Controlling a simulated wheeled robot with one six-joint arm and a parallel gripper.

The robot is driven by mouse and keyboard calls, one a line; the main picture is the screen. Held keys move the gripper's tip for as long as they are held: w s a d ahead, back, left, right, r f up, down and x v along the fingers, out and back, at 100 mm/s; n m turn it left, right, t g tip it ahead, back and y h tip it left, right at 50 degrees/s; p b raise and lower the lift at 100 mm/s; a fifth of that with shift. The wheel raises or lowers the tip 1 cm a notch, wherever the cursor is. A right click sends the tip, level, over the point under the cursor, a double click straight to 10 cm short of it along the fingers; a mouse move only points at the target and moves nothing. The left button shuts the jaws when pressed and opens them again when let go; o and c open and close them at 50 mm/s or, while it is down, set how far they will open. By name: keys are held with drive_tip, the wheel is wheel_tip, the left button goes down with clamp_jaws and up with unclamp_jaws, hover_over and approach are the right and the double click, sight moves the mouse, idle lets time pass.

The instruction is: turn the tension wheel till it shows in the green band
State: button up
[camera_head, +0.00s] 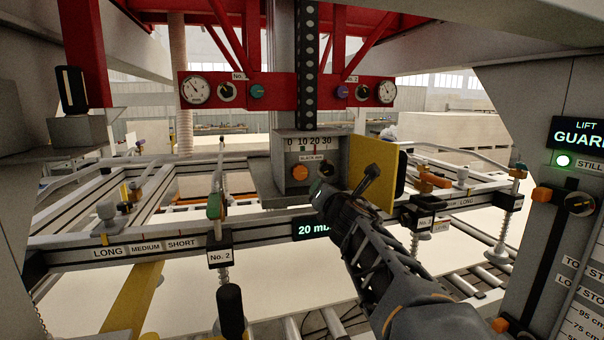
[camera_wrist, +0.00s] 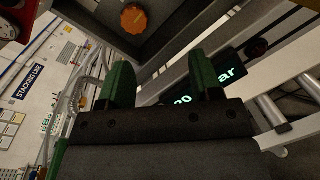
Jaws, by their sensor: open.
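An orange round knob (camera_head: 299,172), perhaps the tension wheel, sits on a grey box below a 0 to 30 scale (camera_head: 311,142). It also shows at the top of the wrist view (camera_wrist: 134,18). No green band can be made out on it. My gripper (camera_head: 322,190) is just right of and below the knob. In the wrist view my gripper's two green fingers (camera_wrist: 162,82) stand apart with nothing between them. The knob is beyond the fingertips, not touched. A display (camera_head: 312,229) reading "20 mb…" is partly hidden behind my gripper.
A yellow plate (camera_head: 372,172) stands close to the right of the grey box, beside my gripper. A rail (camera_head: 130,250) with length labels crosses in front. A red beam with gauges (camera_head: 195,90) hangs above. A guard panel (camera_head: 577,132) is at right.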

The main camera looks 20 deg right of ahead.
sight(301, 173)
drive_tip(key=w+n, duration=0.2)
drive_tip(key=w, duration=0.2)
drive_tip(key=w+r+n+y, duration=0.1)
drive_tip(key=w+n, duration=0.1)
drive_tip(key=w, duration=0.3)
drive_tip(key=w+n+t+y+p, duration=0.1)
drive_tip(key=w+n, duration=0.1)
drive_tip(key=w, duration=0.3)
drive_tip(key=shift+a+r, duration=0.15)
drive_tip(key=shift+a, duration=0.05)
drive_tip(key=shift+c, duration=0.4)
drive_tip(key=c, duration=0.6)
drive_tip(key=shift+o, duration=0.2)
